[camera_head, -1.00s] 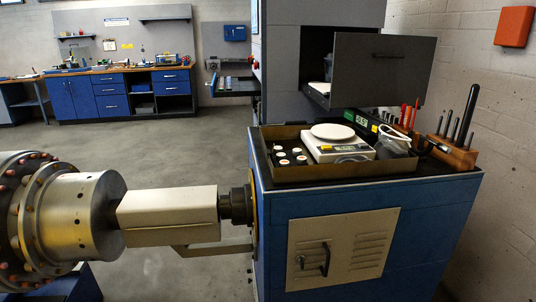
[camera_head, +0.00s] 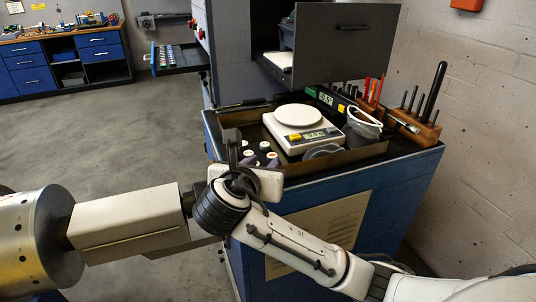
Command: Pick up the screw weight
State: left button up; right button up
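Several small dark screw weights with white or coloured tops (camera_head: 264,147) stand in the left part of a brown tray (camera_head: 345,158) on the blue cabinet. My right arm reaches in from the lower right. Its gripper (camera_head: 231,143) is at the tray's front left corner, just left of the weights, pointing away from me. The wrist hides that tray corner and perhaps some weights. The fingers are dark and seen from behind, so I cannot tell their opening or whether they touch a weight. My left gripper is not in view.
A white scale (camera_head: 302,131) with a round pan sits in the tray, beside a grey container (camera_head: 363,122) with a white handle. A wooden tool block (camera_head: 415,128) stands to the right. An open grey drawer (camera_head: 345,42) overhangs behind.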

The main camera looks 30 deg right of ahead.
aim_at(271, 158)
jog(key=shift+w+d+f, duration=0.25)
jog(key=shift+w+d, duration=0.1)
jog(key=shift+d, duration=0.4)
jog(key=shift+x, duration=2.75)
jog(key=shift+a+f, duration=0.1)
jog(key=shift+f, duration=0.15)
grip_shut()
